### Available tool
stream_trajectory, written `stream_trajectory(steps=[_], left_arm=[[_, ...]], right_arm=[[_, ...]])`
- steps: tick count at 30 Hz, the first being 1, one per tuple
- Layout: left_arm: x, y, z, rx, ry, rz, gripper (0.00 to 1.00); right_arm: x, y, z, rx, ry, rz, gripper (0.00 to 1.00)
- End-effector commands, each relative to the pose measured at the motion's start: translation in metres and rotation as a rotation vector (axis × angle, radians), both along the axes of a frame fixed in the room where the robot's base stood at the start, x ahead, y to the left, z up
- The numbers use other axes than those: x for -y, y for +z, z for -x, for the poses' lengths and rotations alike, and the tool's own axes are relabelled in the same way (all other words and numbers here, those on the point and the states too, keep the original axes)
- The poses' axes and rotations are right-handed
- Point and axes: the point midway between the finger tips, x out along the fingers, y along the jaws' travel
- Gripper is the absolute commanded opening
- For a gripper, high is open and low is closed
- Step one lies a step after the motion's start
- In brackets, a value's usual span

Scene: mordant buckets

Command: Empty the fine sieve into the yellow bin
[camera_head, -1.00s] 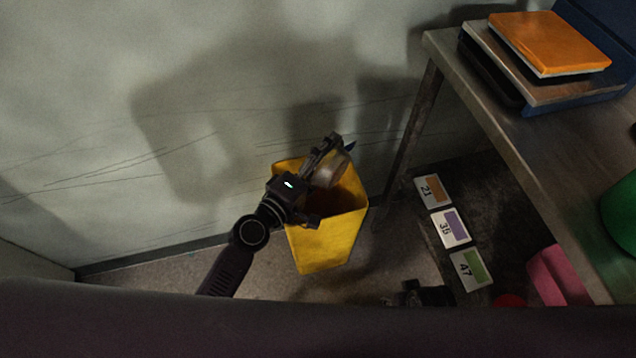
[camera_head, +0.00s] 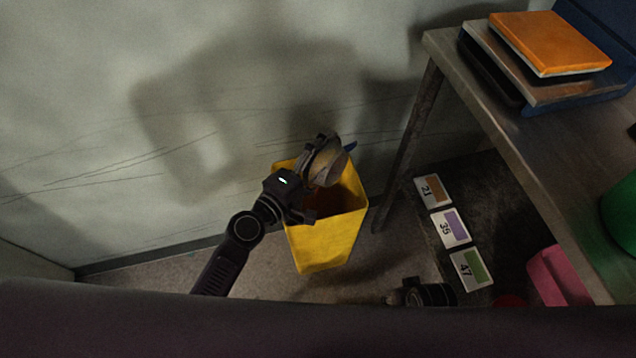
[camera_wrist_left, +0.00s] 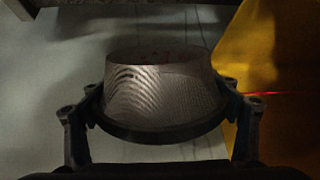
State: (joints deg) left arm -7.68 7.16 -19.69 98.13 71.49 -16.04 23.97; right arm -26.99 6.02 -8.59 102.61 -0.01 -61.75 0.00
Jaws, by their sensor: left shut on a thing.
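The yellow bin (camera_head: 325,245) stands on the floor against the wall, its opening facing up. My left gripper (camera_head: 316,178) is above the bin's opening and shut on the fine sieve (camera_head: 328,167). In the left wrist view the sieve (camera_wrist_left: 160,95) sits between the two fingers, its wide dark rim close to the gripper and its mesh narrowing away. Small reddish specks show at its far end. The sieve looks tilted over the bin. The bin's yellow wall (camera_wrist_left: 285,110) shows at the right there. Most of the bin's inside is shadowed or hidden.
A metal table (camera_head: 505,130) stands right of the bin, with an orange-topped stack (camera_head: 550,43) and a green container (camera_head: 622,212). Below it are numbered cards (camera_head: 450,228) and a pink container (camera_head: 558,275). A dark part, perhaps my right arm, shows at the bottom.

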Motion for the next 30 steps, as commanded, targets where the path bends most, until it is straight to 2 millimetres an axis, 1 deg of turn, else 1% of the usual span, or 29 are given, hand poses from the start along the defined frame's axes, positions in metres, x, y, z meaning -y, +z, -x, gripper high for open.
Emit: stream_trajectory(steps=[7, 16, 30], left_arm=[[-0.0012, 0.0006, -0.0012, -0.011, 0.001, 0.018, 0.53], [-0.0026, 0.0006, -0.0022, -0.027, 0.001, 0.042, 0.53], [-0.0046, -0.0013, -0.0036, -0.051, 0.000, 0.076, 0.53]], right_arm=[[0.0000, 0.0010, 0.0006, 0.000, 0.000, 0.000, 0.40], [-0.0005, 0.0014, 0.0060, -0.006, -0.001, -0.001, 0.40], [0.0000, 0.0025, 0.0037, -0.007, -0.001, 0.000, 0.40]])
